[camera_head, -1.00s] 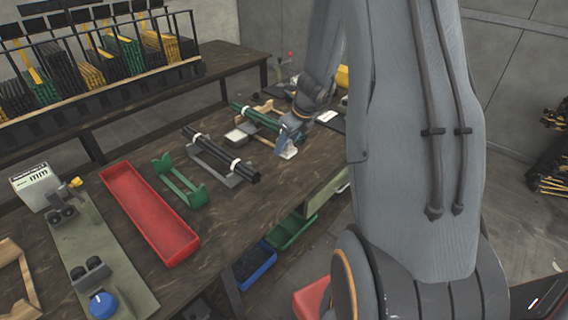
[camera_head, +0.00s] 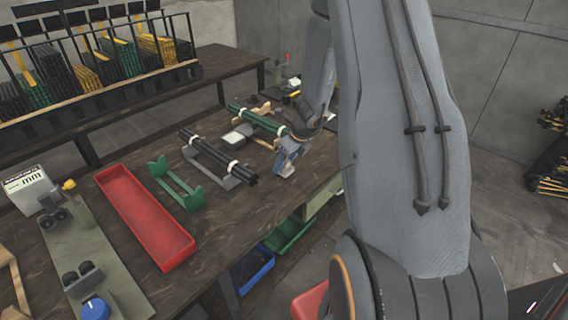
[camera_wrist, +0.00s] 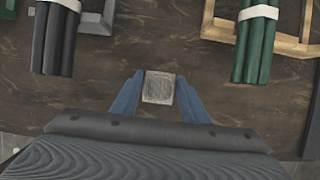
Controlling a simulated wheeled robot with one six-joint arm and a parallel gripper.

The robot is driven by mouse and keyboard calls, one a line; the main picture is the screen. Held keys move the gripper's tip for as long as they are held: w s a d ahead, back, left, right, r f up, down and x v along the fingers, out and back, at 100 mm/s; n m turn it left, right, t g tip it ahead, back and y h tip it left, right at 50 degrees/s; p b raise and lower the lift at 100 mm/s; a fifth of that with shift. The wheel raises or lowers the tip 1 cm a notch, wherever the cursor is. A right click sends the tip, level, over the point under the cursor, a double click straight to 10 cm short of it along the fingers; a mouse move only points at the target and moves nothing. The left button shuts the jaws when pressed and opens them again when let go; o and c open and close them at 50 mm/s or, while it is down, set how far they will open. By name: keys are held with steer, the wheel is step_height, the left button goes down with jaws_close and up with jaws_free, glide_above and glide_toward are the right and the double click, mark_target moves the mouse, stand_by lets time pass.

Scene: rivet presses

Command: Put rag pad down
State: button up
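The rag pad (camera_wrist: 159,88) is a small pale grey square. In the wrist view it sits between the two blue fingers of my gripper (camera_wrist: 160,84), which meet its left and right sides. In the head view my gripper (camera_head: 288,160) is low over the dark workbench (camera_head: 225,205), near its front edge, with the pale pad (camera_head: 287,171) at the fingertips. I cannot tell whether the pad touches the bench top. My arm hides part of the bench behind it.
A black rod bundle (camera_head: 217,157) on a grey cradle lies left of my gripper. A green rod bundle (camera_head: 257,122) on a wooden cradle lies behind it. A green cradle (camera_head: 175,186) and red tray (camera_head: 145,215) stand farther left. Bare bench surrounds the pad.

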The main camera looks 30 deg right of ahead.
steer(key=o, duration=0.4)
steer(key=shift+r, duration=0.2)
steer(key=p+v, duration=0.2)
steer(key=v, duration=1)
steer(key=s+a+r+n+g, duration=0.1)
steer(key=s+a+n, duration=0.5)
steer(key=n, duration=0.4)
steer(key=s+a+r+n+g+h, duration=0.1)
steer(key=s+a+n, duration=0.5)
steer(key=n, duration=0.5)
steer(key=s+a+r+n+g, duration=0.1)
steer(key=s+a+r+n, duration=0.1)
steer(key=s+a+n, duration=0.4)
steer(key=shift+s+a+n+h, duration=0.1)
steer(key=shift+a+n, duration=0.05)
steer(key=shift+n, duration=0.7)
steer(key=shift+s+a+n+h, duration=0.1)
steer(key=shift+s+a+n, duration=0.05)
steer(key=shift+n, duration=0.75)
steer(key=shift+s+a+n+h, duration=0.1)
steer(key=shift+n, duration=0.75)
